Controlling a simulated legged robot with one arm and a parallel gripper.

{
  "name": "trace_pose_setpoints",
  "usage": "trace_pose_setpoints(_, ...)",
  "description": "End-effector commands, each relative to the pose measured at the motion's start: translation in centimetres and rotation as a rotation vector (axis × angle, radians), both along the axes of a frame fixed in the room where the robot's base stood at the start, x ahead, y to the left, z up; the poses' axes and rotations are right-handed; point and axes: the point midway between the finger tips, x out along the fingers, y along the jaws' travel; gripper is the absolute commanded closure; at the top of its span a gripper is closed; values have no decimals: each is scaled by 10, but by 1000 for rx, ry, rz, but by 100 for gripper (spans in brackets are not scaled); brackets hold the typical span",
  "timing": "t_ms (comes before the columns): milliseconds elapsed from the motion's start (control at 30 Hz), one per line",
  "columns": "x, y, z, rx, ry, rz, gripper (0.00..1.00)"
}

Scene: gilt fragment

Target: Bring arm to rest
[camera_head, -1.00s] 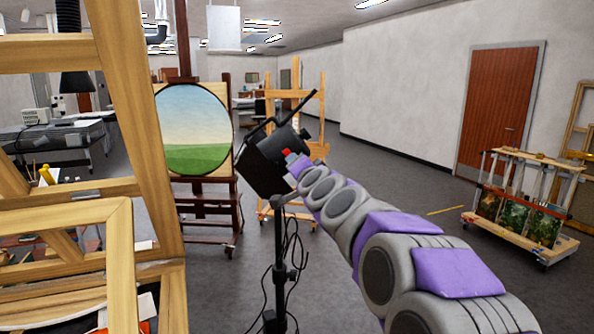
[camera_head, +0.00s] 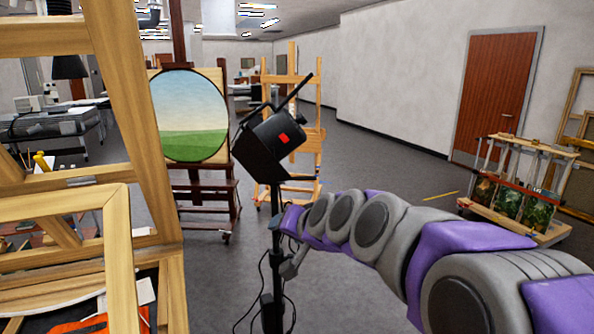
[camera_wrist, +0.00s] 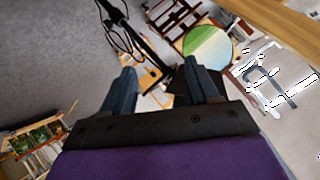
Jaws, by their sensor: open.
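My grey and purple arm (camera_head: 400,235) reaches in from the lower right in the head view. Its far end is low, by the black stand of a studio lamp (camera_head: 268,143). My gripper shows in the wrist view (camera_wrist: 163,88), with its two blue-grey fingers spread apart and nothing between them. In that view the lamp's stand and cables (camera_wrist: 140,35) lie beyond the fingers. Whether the arm touches the stand cannot be told.
A wooden easel frame (camera_head: 150,130) stands close on the left. Behind it, an easel holds an oval landscape painting (camera_head: 190,115). A wheeled cart with pictures (camera_head: 520,195) stands at the right. Grey floor (camera_head: 385,165) is clear between the lamp and the cart.

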Motion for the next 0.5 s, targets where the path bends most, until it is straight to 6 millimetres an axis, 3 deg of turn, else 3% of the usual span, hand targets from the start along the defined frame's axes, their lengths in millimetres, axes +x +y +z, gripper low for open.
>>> trace_pose_setpoints(200,-101,-29,-72,-193,241,110,40)
trace_pose_setpoints(500,-246,-89,-151,-409,592,198,40)
